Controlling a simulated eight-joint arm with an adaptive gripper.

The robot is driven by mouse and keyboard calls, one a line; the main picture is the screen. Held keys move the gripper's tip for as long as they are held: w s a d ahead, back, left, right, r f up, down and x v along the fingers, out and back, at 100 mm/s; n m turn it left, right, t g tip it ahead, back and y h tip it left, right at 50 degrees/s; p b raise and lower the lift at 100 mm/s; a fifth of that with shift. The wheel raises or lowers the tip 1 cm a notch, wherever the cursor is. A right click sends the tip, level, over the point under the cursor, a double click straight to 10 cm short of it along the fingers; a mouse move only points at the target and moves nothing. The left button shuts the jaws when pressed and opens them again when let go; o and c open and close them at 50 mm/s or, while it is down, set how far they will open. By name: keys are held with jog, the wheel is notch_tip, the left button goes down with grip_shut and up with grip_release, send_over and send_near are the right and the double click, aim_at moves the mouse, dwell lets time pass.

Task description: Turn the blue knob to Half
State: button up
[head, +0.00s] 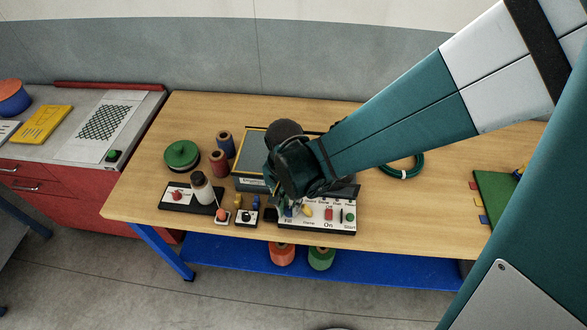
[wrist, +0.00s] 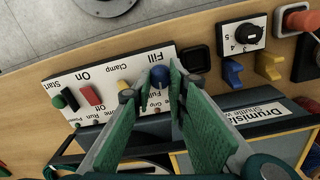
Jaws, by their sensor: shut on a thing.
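The blue knob (wrist: 160,76) sits on the white control panel (wrist: 105,82), by the label "Fill" in the wrist view. My gripper (wrist: 153,88) is over the panel with its green-padded fingers on either side of the knob, shut on it. The small position labels by the knob are partly covered by the fingers, and I cannot read which one the knob points to. In the head view my gripper (head: 288,207) reaches down to the panel's left end (head: 317,225) and mostly hides the knob.
On the same panel are a yellow clamp knob (head: 307,212), a red switch (head: 329,214) and a green button (head: 349,217). A small dial box (head: 246,217) stands to the left. Spools (head: 182,155) stand farther back.

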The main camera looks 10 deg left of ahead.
aim_at(289, 209)
jog(key=o, duration=0.9)
jog(key=shift+a, duration=0.1)
jog(key=shift+m, duration=0.5)
jog(key=shift+r+m+p, duration=0.1)
jog(key=shift+m+p, duration=0.9)
jog(key=shift+m, duration=0.6)
jog(key=shift+r, duration=0.15)
notch_tip(289, 209, up, 7)
jog(key=shift+r+p, duration=0.15)
jog(key=shift+p, duration=0.3)
jog(key=shift+w+d+m+g+y+b, duration=0.3)
jog(key=shift+d+m+y+b, duration=0.1)
jog(key=shift+d+b, duration=0.05)
jog(key=shift+w+d+r+m+g+y+b, duration=0.25)
jog(key=shift+w+d+r+m+y+b, duration=0.1)
jog(key=shift+d+r+m+y+b, duration=0.25)
jog(key=shift+w+d+r+m+g+y+b, duration=0.2)
jog(key=shift+w+d+r+m+y+b, duration=0.3)
jog(key=shift+d, duration=0.3)
jog(key=shift+w+d+r+m+g+y+b, duration=0.25)
jog(key=shift+d+r+m+y+b, duration=0.15)
jog(key=shift+d+r+y+b, duration=0.25)
